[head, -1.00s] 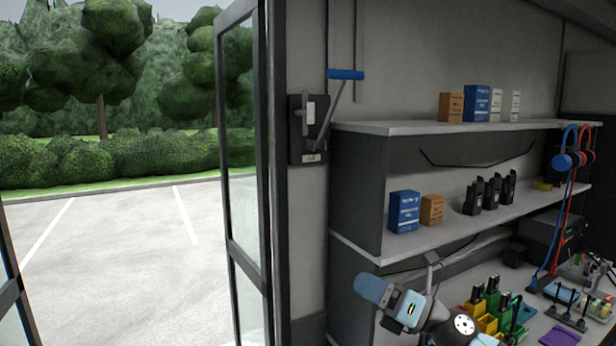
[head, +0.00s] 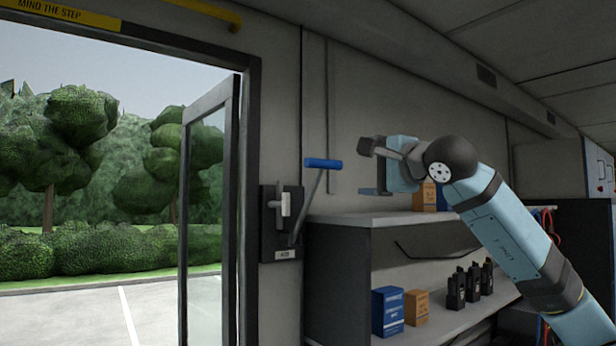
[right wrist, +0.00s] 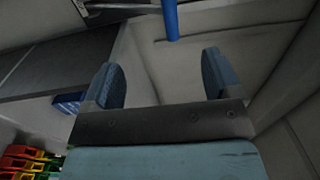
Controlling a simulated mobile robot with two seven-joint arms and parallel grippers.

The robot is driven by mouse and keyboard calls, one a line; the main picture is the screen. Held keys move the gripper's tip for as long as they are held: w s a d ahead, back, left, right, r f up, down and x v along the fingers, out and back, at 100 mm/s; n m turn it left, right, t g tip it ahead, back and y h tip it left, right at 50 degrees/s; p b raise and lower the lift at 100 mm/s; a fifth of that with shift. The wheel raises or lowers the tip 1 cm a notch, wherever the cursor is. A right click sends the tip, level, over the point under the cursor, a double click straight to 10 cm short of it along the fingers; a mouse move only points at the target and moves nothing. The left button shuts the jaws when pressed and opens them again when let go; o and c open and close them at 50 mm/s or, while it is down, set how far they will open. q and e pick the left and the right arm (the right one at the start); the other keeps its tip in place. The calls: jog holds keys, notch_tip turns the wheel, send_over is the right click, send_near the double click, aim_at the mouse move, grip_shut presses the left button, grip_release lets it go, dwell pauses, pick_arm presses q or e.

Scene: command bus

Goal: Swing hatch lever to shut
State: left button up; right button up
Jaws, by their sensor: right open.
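The hatch lever has a blue handle (head: 323,163) on a grey arm that slants up and right from a dark wall plate (head: 281,222). The plate is beside the door frame and has a small label at its bottom. My right gripper (head: 368,170) is open and empty, just right of the handle and apart from it, with its fingers pointing left toward it. In the right wrist view the blue handle (right wrist: 170,18) shows ahead, between the lines of the two spread fingers (right wrist: 165,72). My left gripper is out of view.
A glass door (head: 207,225) stands open left of the plate, with trees and paving outside. A shelf (head: 345,219) below my right arm holds boxes (head: 424,197); the lower one holds a blue box (head: 388,312) and several black radios. A yellow bar (head: 205,12) runs above the doorway.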

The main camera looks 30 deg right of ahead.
aim_at(325, 169)
jog(key=w+p, duration=0.1)
jog(key=w, duration=0.3)
jog(key=w+p, duration=0.1)
jog(key=w, duration=0.3)
jog(key=w+a+p, duration=0.1)
jog(key=w+p, duration=0.1)
jog(key=w, duration=0.2)
jog(key=shift+w+r, duration=0.25)
jog(key=shift+w, duration=0.1)
jog(key=shift+w+f, duration=0.1)
jog(key=shift+w, duration=0.35)
jog(key=c, duration=1)
jog(key=shift+s, duration=0.15)
jog(key=c, duration=0.3)
